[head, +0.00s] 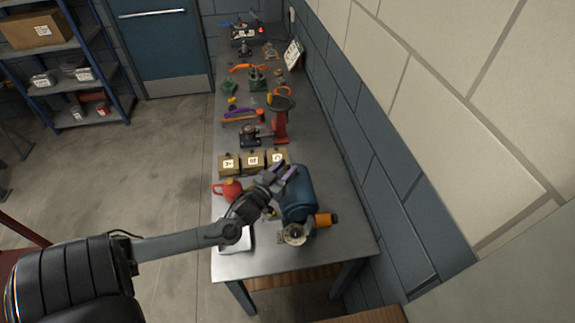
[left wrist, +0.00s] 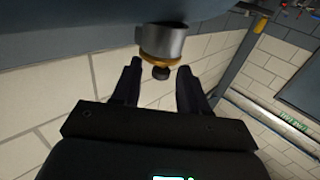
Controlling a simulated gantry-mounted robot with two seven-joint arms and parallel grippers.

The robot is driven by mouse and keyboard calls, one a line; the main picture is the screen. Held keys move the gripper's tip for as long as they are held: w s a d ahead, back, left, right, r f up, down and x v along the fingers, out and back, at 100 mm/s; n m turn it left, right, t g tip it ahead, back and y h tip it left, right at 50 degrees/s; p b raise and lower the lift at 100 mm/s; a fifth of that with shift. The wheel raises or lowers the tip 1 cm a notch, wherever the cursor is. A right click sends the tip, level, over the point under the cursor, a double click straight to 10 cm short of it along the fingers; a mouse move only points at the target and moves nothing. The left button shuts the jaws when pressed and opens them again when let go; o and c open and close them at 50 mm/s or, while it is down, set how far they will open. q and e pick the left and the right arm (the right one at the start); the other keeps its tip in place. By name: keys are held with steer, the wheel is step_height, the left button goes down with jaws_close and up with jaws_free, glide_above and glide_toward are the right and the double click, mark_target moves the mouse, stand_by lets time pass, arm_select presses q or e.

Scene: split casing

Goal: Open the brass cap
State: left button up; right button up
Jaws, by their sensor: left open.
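The blue casing (head: 298,192) stands on the near part of the bench; its blue surface also fills the top of the left wrist view (left wrist: 70,22). A grey metal neck (left wrist: 163,40) sticks out of it, with a brass-coloured ring (left wrist: 160,61) and a small dark knob (left wrist: 161,73) at its end. This looks like the brass cap; I cannot make it out in the head view. My left gripper (head: 282,172) is beside the casing's upper part. Its fingers (left wrist: 160,67) are open, one on each side of the cap, with gaps visible. My right gripper is not shown.
A round metal flange (head: 293,235) and an orange part (head: 326,220) are at the casing's lower end. A red kettle-like object (head: 229,190) and small boxes (head: 253,168) stand close by. Several tools fill the far bench (head: 225,125). A block wall (head: 365,150) runs along the right.

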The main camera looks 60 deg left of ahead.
arm_select(q)
steer(key=shift+x, duration=0.75)
